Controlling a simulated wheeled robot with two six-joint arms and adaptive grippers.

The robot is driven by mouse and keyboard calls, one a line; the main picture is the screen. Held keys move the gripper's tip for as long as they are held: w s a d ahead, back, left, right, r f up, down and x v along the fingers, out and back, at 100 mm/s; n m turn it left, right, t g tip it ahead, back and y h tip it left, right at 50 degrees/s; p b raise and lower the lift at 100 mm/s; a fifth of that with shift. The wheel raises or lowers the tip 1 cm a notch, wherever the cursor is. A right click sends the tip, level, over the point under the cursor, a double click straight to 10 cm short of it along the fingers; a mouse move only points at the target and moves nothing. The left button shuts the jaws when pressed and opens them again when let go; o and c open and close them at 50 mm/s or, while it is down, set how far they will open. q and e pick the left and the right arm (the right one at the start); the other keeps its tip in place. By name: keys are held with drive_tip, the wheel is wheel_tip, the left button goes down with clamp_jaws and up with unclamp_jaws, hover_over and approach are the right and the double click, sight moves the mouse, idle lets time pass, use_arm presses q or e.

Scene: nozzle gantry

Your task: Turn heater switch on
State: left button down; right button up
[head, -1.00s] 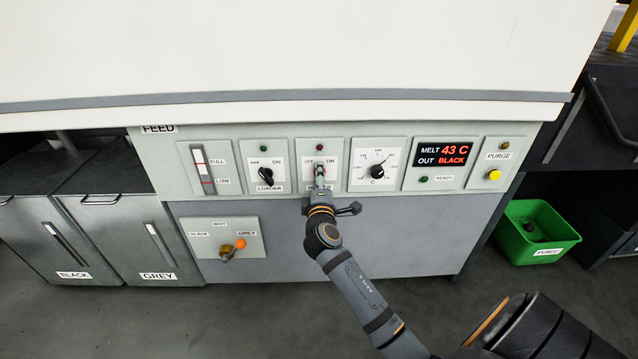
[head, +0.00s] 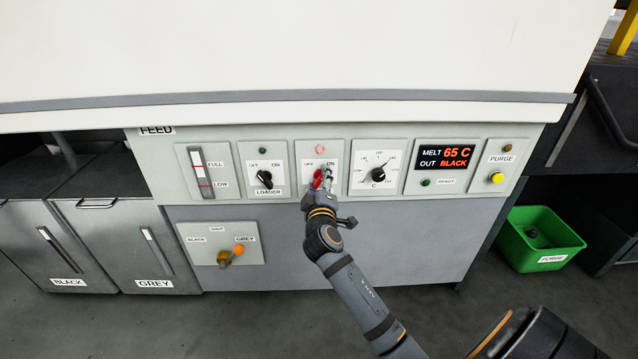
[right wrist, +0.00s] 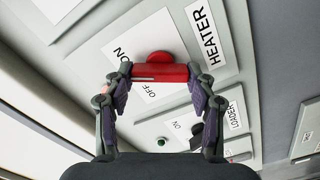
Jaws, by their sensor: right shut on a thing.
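The heater switch (head: 317,179) is a red rotary knob on a pale plate in the middle of the feed panel; ON and OFF are printed beside it. My right gripper (head: 323,178) reaches it from below, its fingers leaning up and right, and hides part of the plate. In the right wrist view the knob (right wrist: 159,73) sits between the fingertips, and my gripper (right wrist: 160,78) is shut on its bar. The HEATER label (right wrist: 206,35) shows beside it. The small lamp (head: 319,149) above the switch glows red. My left gripper is not in view.
Left of the heater is the black loader knob (head: 265,179); right are the temperature dial (head: 378,174), the display (head: 445,157) reading 65 C and BLACK, and the yellow purge button (head: 496,178). A green purge bin (head: 540,240) stands on the floor at right.

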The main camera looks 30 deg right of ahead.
drive_tip(key=shift+f, duration=0.1)
drive_tip(key=o, duration=1.2)
drive_tip(key=shift+c, duration=0.2)
drive_tip(key=v, duration=0.7)
drive_tip(key=shift+s, duration=0.25)
drive_tip(key=shift+a, duration=0.15)
